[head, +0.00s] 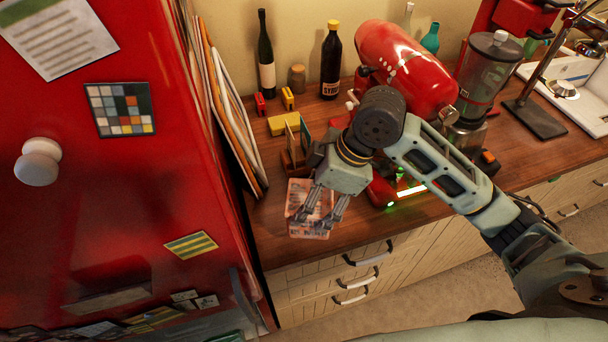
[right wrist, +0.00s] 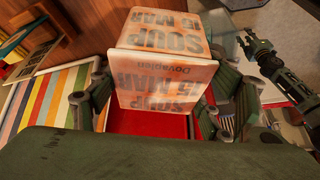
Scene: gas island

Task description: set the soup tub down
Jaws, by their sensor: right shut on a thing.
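The soup tub (head: 297,197) is a pale, boxy tub with orange-brown print, at the left end of the wooden counter near its front edge. In the right wrist view the tub (right wrist: 160,68) shows the words "SOUP 15 MAR" on its lid and side. My right gripper (head: 317,220) reaches down over the tub and is shut on it, with fingers on both sides in the wrist view. I cannot tell whether the tub's base touches the counter. My left gripper is outside the head view; part of my other arm (right wrist: 270,62) shows at the wrist view's right, its jaws unclear.
The red fridge (head: 130,170) stands close on the left, with boards (head: 232,115) leaning beside it. A card holder (head: 294,160), yellow block (head: 283,123) and red mixer (head: 405,65) are behind the tub. A red device with green lights (head: 381,193) is to its right. Drawers (head: 350,275) lie below.

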